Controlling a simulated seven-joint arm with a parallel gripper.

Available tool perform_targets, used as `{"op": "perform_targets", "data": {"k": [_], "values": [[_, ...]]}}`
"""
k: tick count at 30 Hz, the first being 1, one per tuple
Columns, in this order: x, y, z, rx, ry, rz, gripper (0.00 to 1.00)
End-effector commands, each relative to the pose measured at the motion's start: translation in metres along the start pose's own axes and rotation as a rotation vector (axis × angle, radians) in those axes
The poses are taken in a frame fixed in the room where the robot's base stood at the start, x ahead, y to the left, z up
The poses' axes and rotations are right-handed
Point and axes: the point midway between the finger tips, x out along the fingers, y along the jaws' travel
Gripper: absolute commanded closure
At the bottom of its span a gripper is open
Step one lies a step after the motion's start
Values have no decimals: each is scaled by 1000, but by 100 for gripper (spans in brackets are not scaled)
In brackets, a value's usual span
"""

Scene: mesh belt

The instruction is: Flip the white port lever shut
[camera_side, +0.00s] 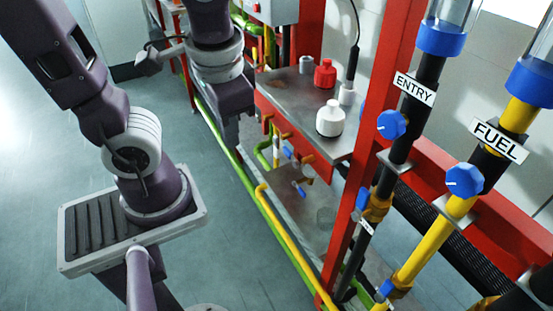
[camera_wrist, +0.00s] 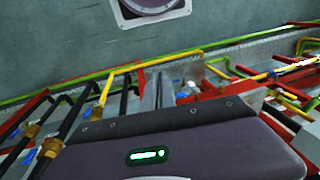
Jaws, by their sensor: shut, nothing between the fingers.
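My gripper (camera_side: 231,135) hangs fingers down in the side view, at the left edge of the metal shelf and its red frame. In the wrist view my gripper (camera_wrist: 158,88) shows as two grey fingers close together, shut and empty. I cannot pick out a white port lever for certain in either view. Below the shelf, several small valves with blue handles (camera_side: 301,189) sit on the low pipes, right of my gripper and apart from it. The gripper and arm hide part of the pipes behind them.
A white jar (camera_side: 330,121) and a red jar (camera_side: 325,75) stand on the metal shelf (camera_side: 285,95). A red post (camera_side: 373,125) and pipes labelled ENTRY (camera_side: 414,89) and FUEL (camera_side: 498,140) stand at right.

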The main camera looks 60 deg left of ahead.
Motion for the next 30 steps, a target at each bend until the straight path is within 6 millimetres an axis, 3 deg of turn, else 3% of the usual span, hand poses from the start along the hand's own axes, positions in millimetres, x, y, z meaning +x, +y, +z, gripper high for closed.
{"op": "perform_targets", "data": {"k": [6, 11, 17, 21, 27, 30], "values": [[44, -6, -4, 81, -237, -379, 100], [74, -5, -19, 165, -237, -705, 100], [118, 12, -42, 309, -38, -1068, 100], [156, 32, -52, 434, 200, -1236, 100], [202, 54, -54, 582, 499, -1307, 100], [215, 58, -53, 618, 578, -1306, 100]]}}
